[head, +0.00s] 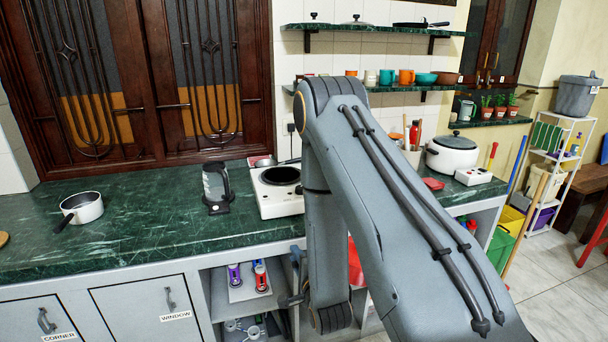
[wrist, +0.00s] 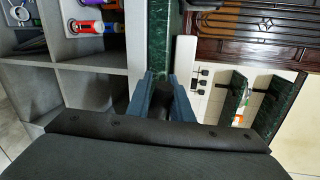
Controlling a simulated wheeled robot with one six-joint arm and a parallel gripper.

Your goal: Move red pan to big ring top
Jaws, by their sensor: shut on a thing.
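My gripper (head: 296,277) is low in front of the open cabinet, partly hidden by my arm in the head view. In the wrist view my gripper (wrist: 168,88) is shut on a dark thing between its fingers. I cannot tell what this thing is. A bright red shape (head: 355,264) beside my arm is mostly hidden.
A white saucepan (head: 82,207) and a dark kettle-like appliance (head: 216,188) stand on the green counter (head: 145,226). A white cooker (head: 452,153) stands at the right. The open cabinet shelves (wrist: 92,88) are close to my gripper. The counter's left middle is clear.

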